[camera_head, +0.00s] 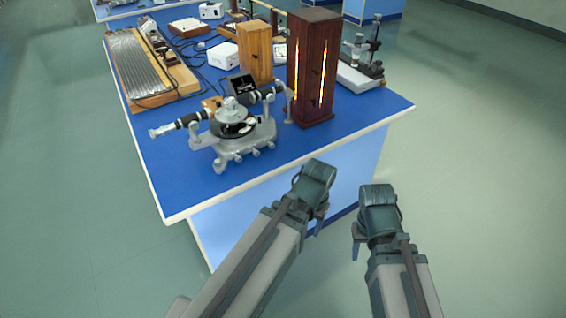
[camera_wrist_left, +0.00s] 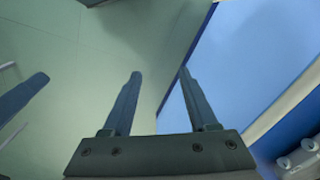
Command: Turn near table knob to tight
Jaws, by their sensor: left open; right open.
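A grey spectrometer (camera_head: 236,138) with a round central table (camera_head: 232,116) stands near the front edge of the blue bench. Several small knobs (camera_head: 255,153) line its near side; I cannot tell which one is the table knob, nor how tight it is. Part of the instrument shows at the lower right of the left wrist view (camera_wrist_left: 305,157). My left gripper (camera_wrist_left: 160,73) is open and empty, beyond the bench's front edge and apart from the spectrometer. My right gripper (camera_head: 357,243) hangs farther right, off the bench; its fingers are small and partly hidden in the head view.
The blue bench top (camera_head: 180,175) has bare room at its front left. A tall dark wooden lamp box (camera_head: 313,75) with glowing slits stands right of the spectrometer. A lighter wooden box (camera_head: 254,52), a ribbed panel (camera_head: 137,65) and cables lie behind. Floor is clear right of the bench.

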